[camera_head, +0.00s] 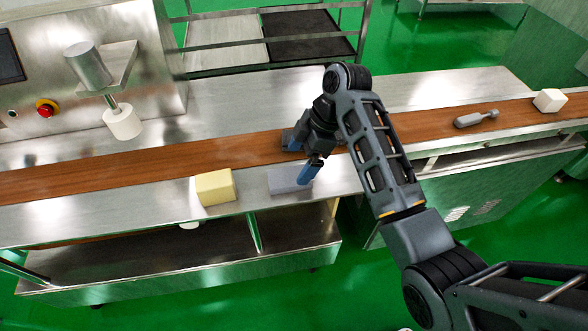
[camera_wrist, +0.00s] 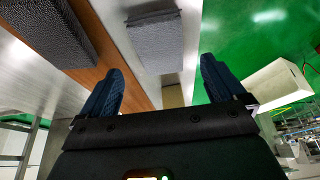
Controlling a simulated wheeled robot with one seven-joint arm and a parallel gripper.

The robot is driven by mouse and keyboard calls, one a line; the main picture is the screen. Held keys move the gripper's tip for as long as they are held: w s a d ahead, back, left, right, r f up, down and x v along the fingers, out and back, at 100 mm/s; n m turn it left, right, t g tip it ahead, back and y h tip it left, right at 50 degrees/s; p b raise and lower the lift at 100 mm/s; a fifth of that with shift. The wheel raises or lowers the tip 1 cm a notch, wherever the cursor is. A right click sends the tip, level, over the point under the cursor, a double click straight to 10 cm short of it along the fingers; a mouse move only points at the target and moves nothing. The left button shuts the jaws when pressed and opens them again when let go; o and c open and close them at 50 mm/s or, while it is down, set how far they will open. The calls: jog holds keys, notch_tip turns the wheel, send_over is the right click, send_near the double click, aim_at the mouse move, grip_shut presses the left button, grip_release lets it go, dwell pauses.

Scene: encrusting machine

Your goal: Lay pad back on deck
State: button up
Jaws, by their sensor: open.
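The grey textured pad (camera_head: 288,180) lies on the steel deck (camera_head: 150,210) near its front edge, right of the yellow block. In the wrist view the pad (camera_wrist: 155,40) shows ahead of my fingers, in the gap between them. My gripper (camera_head: 305,155) is over the deck, close beside the pad's right end. In the wrist view my gripper (camera_wrist: 158,88) is open, its two blue fingers well apart and nothing between the tips. The head view does not show clearly whether a finger touches the pad.
A yellow block (camera_head: 215,187) stands on the deck to the left. A brown belt (camera_head: 100,177) runs behind. A grey tool (camera_head: 476,118) and white block (camera_head: 550,100) lie far right. A dark textured block (camera_wrist: 48,32) is by the belt. A machine with a red button (camera_head: 46,108) stands left.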

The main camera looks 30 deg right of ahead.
jog(key=v, duration=0.6)
jog(key=shift+r, duration=0.25)
jog(key=shift+d, duration=0.1)
